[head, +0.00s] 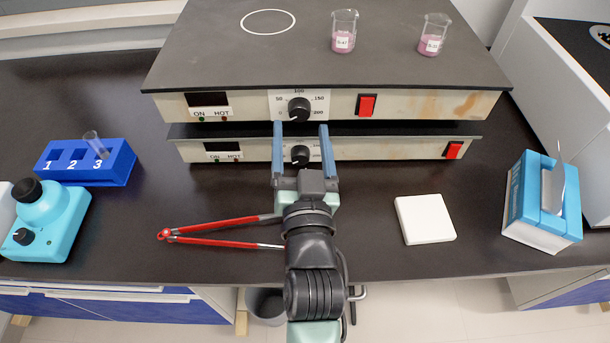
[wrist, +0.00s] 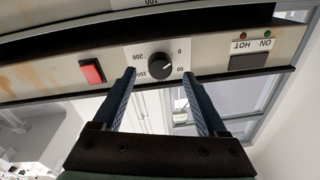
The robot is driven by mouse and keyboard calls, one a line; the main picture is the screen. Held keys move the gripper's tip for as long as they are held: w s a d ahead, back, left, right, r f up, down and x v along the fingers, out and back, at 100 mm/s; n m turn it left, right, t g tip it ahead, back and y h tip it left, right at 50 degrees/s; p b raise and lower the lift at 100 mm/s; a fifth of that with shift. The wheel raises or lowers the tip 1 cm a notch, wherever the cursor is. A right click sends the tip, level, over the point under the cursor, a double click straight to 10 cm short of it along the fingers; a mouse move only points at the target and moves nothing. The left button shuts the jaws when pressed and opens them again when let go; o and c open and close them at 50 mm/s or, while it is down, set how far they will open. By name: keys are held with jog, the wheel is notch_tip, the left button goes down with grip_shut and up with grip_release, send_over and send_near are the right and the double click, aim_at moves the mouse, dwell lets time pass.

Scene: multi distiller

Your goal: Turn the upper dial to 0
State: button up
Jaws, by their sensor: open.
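The upper dial (head: 299,108) is a black round knob on the front of the upper hot plate (head: 430,105), with a white scale from 0 to 200 around it. The lower dial (head: 300,155) sits on the lower hot plate (head: 390,150). My gripper (head: 301,128) is open and empty, its blue fingers spread either side of the dials' column. In the wrist view, which is upside down, the upper dial (wrist: 160,66) lies between and just beyond the fingertips (wrist: 159,73). No contact shows. I cannot read its pointer mark clearly.
Two beakers of pink liquid (head: 343,40) (head: 432,42) stand on the upper plate. A red switch (head: 366,105) is right of the dial. Red tongs (head: 220,227), a white pad (head: 425,219), a blue tube rack (head: 118,165) and a tissue box (head: 530,225) lie on the dark bench.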

jog(key=s, duration=0.9)
jog(key=shift+s+d+f, duration=0.2)
jog(key=shift+s+f, duration=0.15)
jog(key=shift+f, duration=0.05)
